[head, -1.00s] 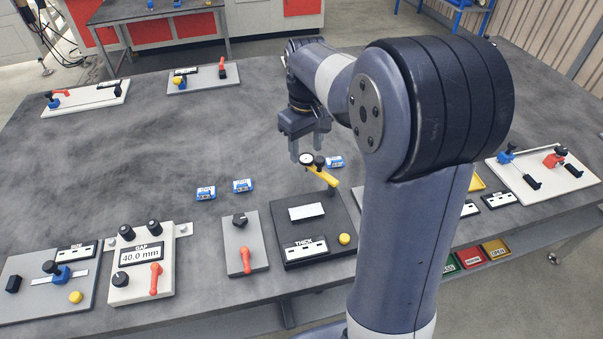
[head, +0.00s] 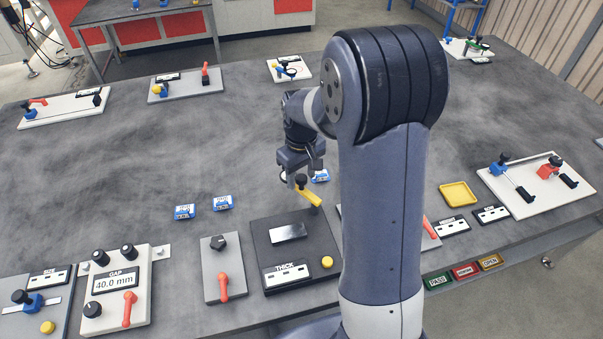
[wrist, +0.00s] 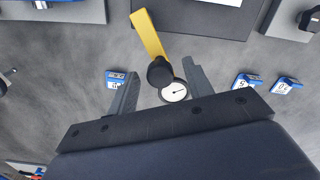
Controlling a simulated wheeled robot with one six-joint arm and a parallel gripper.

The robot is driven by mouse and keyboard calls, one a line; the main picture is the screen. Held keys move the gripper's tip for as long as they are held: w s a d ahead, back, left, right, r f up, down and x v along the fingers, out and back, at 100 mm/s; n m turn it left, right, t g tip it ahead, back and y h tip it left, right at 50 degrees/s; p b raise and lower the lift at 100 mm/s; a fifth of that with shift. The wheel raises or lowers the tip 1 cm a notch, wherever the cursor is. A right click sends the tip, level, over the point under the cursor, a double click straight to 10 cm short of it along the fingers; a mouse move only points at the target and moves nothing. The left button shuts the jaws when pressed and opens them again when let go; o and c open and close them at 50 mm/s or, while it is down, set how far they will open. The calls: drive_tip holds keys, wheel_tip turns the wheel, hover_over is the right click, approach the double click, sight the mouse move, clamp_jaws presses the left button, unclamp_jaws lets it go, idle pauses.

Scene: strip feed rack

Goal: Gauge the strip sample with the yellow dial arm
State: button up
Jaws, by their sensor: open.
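The yellow dial arm (head: 309,196) hangs over the back edge of the dark THICK plate (head: 263,251). It carries a black knob (wrist: 159,73) and a round white dial (wrist: 174,91), seen in the wrist view. The dial's number is too small to read. A flat grey strip sample (head: 289,232) lies on the plate, to the front left of the arm. My gripper (wrist: 162,88) is open, with the knob and dial showing between its fingers. I cannot tell whether the fingers are level with the knob or still above it.
Blue-and-white tags (head: 185,212) lie left and behind the plate. A yellow button (head: 327,262) sits at the plate's front right. A grey plate with a red lever (head: 223,286) and the GAP panel (head: 112,284) stand left. A yellow tray (head: 459,195) is to the right.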

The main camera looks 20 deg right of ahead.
drive_tip(key=shift+c, duration=0.4)
clamp_jaws()
drive_tip(key=n, duration=0.1)
drive_tip(key=s+a+n, duration=0.1)
drive_tip(key=n, duration=0.1)
drive_tip(key=n+b, duration=0.1)
drive_tip(key=shift+s+a, duration=0.15)
drive_tip(key=shift+a, duration=0.1)
drive_tip(key=shift+s+a+n+b, duration=0.1)
drive_tip(key=shift+s+n+b, duration=0.2)
drive_tip(key=shift+s+n, duration=1.35)
drive_tip(key=shift+s+n+b, duration=0.2)
drive_tip(key=shift+n+b, duration=0.15)
drive_tip(key=shift+n, duration=2.65)
drive_tip(key=shift+s+a+n+b, duration=0.1)
drive_tip(key=shift+s+n+b, duration=0.2)
drive_tip(key=shift+s+n, duration=1.35)
drive_tip(key=shift+w+n, duration=0.7)
drive_tip(key=shift+n, duration=0.1)
